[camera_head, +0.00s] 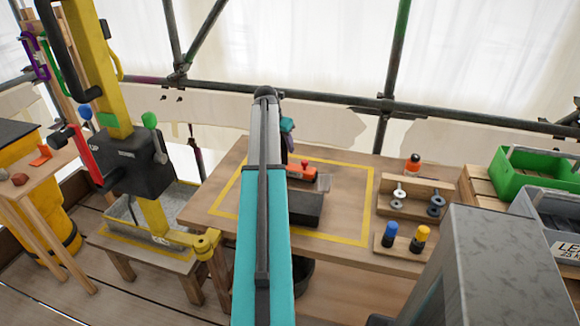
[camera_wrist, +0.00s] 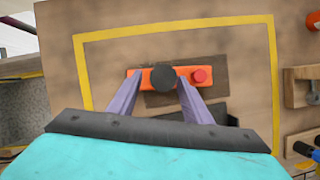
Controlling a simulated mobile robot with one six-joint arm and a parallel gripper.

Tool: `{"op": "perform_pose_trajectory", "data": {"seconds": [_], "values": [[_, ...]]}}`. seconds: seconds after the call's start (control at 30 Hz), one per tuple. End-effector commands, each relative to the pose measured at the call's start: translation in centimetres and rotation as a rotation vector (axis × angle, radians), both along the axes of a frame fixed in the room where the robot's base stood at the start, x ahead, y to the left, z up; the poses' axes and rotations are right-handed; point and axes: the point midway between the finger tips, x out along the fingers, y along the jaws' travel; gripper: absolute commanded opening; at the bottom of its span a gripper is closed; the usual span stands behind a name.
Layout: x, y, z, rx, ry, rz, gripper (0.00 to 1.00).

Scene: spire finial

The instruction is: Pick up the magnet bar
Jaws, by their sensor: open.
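The magnet bar appears to be the orange bar (camera_wrist: 147,77) with a black round knob in its middle and a red button at its right end. It lies on the table inside a yellow outline, and it also shows in the head view (camera_head: 302,174), partly hidden by my arm. My gripper (camera_wrist: 159,82) is open and empty. In the wrist view its two purple fingers point at the bar, with the tips on either side of the knob. I cannot tell how far the tips are above the bar.
A dark block (camera_head: 306,211) lies on the table (camera_head: 340,254) in front of the bar. A wooden rack (camera_head: 412,206) with metal parts and blue and yellow pegs stand to the right. A green crate (camera_head: 535,176) is farther right. A yellow post with a black unit (camera_head: 132,160) stands left.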

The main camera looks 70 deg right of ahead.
Motion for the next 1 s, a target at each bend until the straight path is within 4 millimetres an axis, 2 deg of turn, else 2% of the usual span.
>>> {"op": "perform_pose_trajectory", "data": {"seconds": [0.2, 0.37, 0.93, 0.97, 1.0], "values": [[-0.2, -0.9, -2.1, 0.002, 0.0, 0.0, 0.45], [-0.2, -1.2, -2.9, 0.0, 0.0, 0.0, 0.45], [-0.1, -1.2, -3.1, 0.0, -0.001, 0.001, 0.45], [-0.1, -1.2, -3.1, 0.0, -0.001, 0.001, 0.43], [-0.1, -1.2, -3.1, 0.0, -0.001, 0.001, 0.36]]}}
